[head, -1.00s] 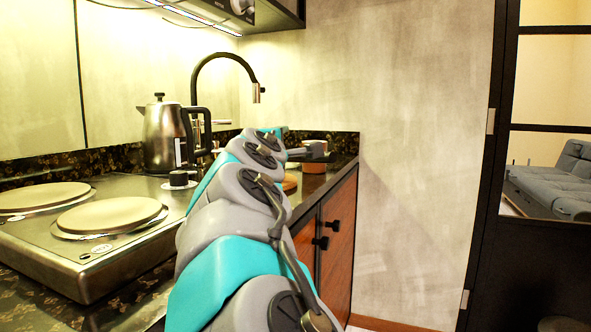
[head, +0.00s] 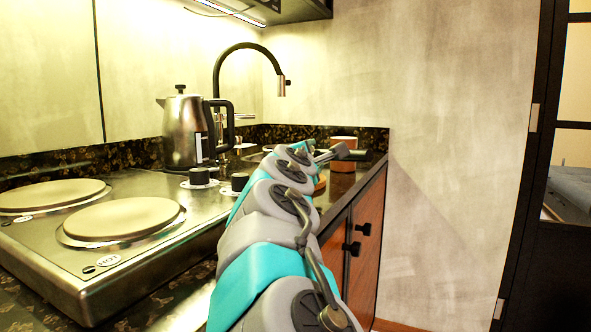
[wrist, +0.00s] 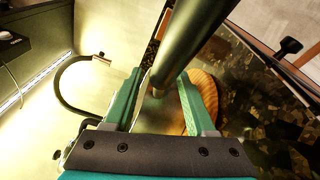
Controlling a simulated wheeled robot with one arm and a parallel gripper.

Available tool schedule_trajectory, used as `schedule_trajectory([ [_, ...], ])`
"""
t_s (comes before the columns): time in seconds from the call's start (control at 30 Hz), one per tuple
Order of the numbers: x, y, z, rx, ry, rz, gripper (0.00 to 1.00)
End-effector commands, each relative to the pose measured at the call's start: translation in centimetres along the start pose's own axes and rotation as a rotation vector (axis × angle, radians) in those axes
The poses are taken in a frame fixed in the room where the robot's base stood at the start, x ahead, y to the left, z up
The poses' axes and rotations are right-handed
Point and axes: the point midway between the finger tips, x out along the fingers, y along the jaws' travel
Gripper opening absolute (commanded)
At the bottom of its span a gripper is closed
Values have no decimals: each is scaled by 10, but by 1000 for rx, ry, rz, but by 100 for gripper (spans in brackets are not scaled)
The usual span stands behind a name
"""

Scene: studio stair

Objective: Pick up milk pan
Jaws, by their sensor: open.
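A thick dark bar that looks like the milk pan's handle (wrist: 192,42) runs between the two teal fingers of my gripper (wrist: 160,76) in the wrist view. My gripper is open, with a finger on either side of the bar; I cannot tell whether either touches it. A greyish metal surface shows between the fingers below the bar, and I cannot tell if it is the pan's body. In the head view my arm reaches over the counter's far end and hides most of that spot.
An orange-brown pot (head: 343,142) stands at the counter's far corner. A round wooden board (wrist: 206,92) lies beside the fingers. A steel kettle (head: 184,135), a black tap (head: 217,75) and a two-plate hob (head: 122,218) are to the left. Cabinet doors (head: 366,240) are below.

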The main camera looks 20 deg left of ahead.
Motion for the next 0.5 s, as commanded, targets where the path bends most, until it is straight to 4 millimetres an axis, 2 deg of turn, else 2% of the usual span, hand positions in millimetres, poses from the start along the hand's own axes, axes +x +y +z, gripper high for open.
schedule_trajectory([
  [0.17,0,1,0,1,0,1,56],
  [0.5,0,0,0,1,0,0,17],
])
